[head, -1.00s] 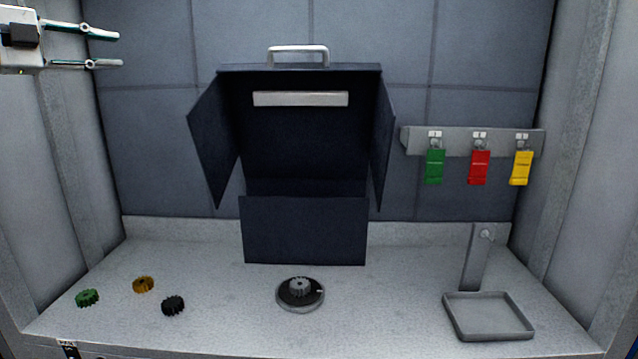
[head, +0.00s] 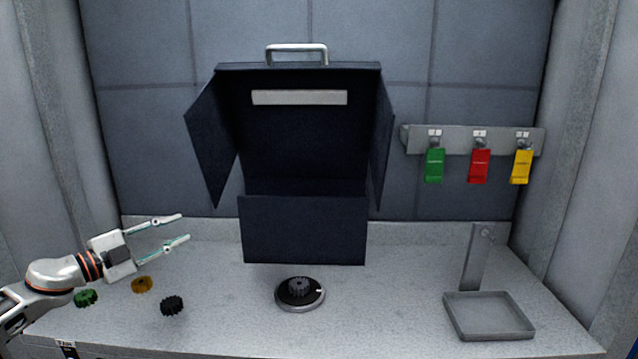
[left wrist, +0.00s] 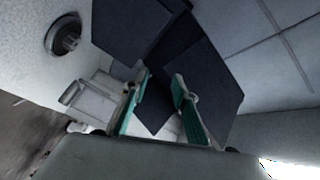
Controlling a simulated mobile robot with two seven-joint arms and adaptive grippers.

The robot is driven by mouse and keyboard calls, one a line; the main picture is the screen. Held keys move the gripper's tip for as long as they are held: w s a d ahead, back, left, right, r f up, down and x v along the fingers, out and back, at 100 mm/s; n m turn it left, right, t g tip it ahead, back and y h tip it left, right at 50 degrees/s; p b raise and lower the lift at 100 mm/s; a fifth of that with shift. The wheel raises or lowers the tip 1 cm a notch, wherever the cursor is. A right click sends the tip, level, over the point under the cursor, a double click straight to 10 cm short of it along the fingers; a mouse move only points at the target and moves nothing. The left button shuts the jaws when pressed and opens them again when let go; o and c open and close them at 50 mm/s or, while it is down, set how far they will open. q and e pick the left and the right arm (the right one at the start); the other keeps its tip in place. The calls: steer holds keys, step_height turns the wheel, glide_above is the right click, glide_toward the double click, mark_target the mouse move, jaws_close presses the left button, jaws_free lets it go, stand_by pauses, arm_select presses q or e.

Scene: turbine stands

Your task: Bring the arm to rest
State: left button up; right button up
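My left gripper (head: 186,229) is in the head view at the left, above the bench (head: 225,325) near the small gears. Its two fingers are spread apart with nothing between them. In the left wrist view its teal finger pads (left wrist: 160,106) also stand apart and empty. My right gripper is in neither view.
A green gear (head: 85,298), an orange gear (head: 142,285) and a black gear (head: 172,306) lie on the bench, close to my left arm. A grey gear (head: 299,287) sits on a round base. A dark open box (head: 303,230) stands behind. A tray (head: 488,334) and hanging tags (head: 479,166) are right.

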arm_select(q)
steer(key=s+a+f+n+y, duration=0.15)
steer(key=s+f, duration=0.25)
steer(key=f, duration=0.4)
steer(key=s+a+f+n+y, duration=0.15)
steer(key=s+f, duration=0.25)
steer(key=f, duration=0.5)
steer(key=s+a+f+n+g+y, duration=0.2)
steer(key=s+a+f+g+y, duration=0.1)
steer(key=s+f, duration=1.05)
steer(key=s+a+f+n+g+y, duration=0.2)
steer(key=s+f+y, duration=0.1)
steer(key=s+f, duration=1.05)
steer(key=s+d+n+t, duration=0.1)
steer(key=s+d+n, duration=0.2)
steer(key=d+n, duration=0.6)
steer(key=d, duration=1.2)
steer(key=shift+d+r+t, duration=0.3)
steer(key=shift+d+r, duration=0.1)
